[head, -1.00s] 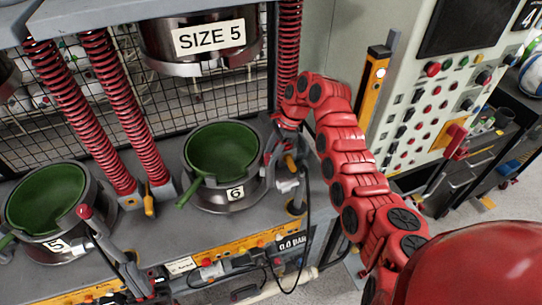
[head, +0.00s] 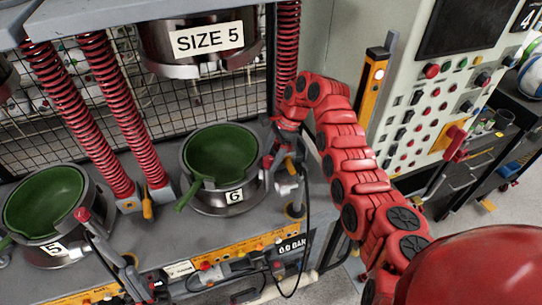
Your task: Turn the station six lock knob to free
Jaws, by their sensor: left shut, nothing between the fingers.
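My right arm reaches over from the lower right and bends down beside the holder's right side. My right gripper (head: 279,160) is there, small and partly hidden among dark fittings, and I cannot tell whether its fingers are open or shut. I cannot make out the station six lock knob clearly among these parts, nor whether the gripper touches it. My left gripper is not in view.
A station five green bowl (head: 45,198) stands at left, with a red-tipped lever (head: 82,215) near it. Red spring columns (head: 118,115) and a "SIZE 5" press head (head: 209,38) stand behind. A control panel (head: 440,100) is at right. A black cable hangs at front.

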